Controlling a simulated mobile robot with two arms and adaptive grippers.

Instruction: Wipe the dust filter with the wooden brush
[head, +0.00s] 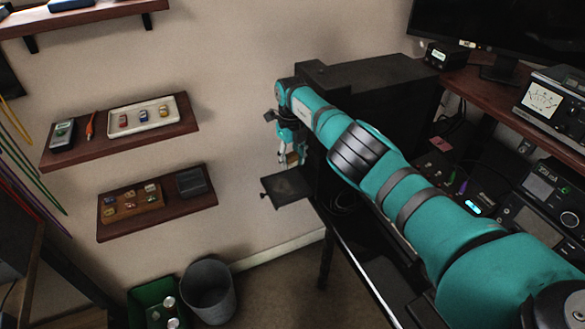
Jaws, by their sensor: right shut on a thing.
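My right arm reaches in from the right. Its gripper (286,155) is at the left end of a large black case, small and dark in the head view. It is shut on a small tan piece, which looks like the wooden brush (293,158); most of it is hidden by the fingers. Just below is a flat dark square panel sticking out to the left, which looks like the dust filter (286,188). The brush is above this panel; I cannot tell whether they touch. My left gripper is out of view.
The black case (375,80) stands beside the wall. Radio gear (545,185) fills the right side.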

